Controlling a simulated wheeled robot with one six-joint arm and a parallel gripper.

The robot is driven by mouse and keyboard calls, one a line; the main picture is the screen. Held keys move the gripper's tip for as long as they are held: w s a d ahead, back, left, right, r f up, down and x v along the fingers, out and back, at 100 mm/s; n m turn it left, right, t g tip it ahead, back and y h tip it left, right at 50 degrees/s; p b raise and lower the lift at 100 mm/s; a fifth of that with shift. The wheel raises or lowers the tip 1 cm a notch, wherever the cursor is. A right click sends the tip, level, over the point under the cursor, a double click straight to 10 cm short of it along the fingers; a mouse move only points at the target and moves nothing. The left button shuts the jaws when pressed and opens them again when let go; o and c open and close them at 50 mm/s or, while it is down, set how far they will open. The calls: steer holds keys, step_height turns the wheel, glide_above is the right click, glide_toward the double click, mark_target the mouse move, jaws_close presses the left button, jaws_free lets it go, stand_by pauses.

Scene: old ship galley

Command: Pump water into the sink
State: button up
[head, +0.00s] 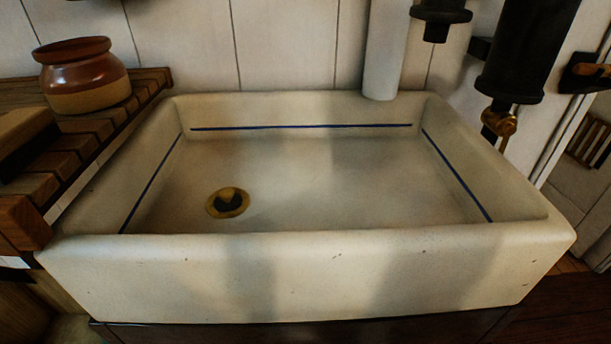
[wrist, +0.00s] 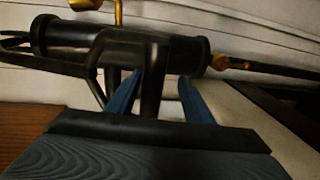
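The white sink (head: 330,250) fills the middle of the head view, with a brass drain (head: 228,202) at its left. No water shows in it. The black pump (head: 525,45) stands at the back right with a brass fitting (head: 500,122) below, and its upper part is cut off. A black spout (head: 438,22) hangs over the basin. In the wrist view the pump's black body (wrist: 188,52) lies across the picture behind a dark bar (wrist: 154,82). My gripper (wrist: 160,82) is open, its blue fingers either side of this bar, with a gap on the right.
A slatted wooden rack (head: 75,150) left of the sink holds a brown jar (head: 84,75). A pale upright cylinder (head: 385,50) stands at the sink's back edge. A dark wall fixture (head: 582,75) is at the far right. The basin is empty.

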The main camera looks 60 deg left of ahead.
steer(key=shift+r, duration=0.1)
steer(key=shift+s+d+r, duration=0.15)
steer(key=shift+d+r, duration=0.05)
steer(key=shift+d, duration=0.3)
steer(key=p+v, duration=0.3)
steer(key=v, duration=0.6)
stand_by(0.4)
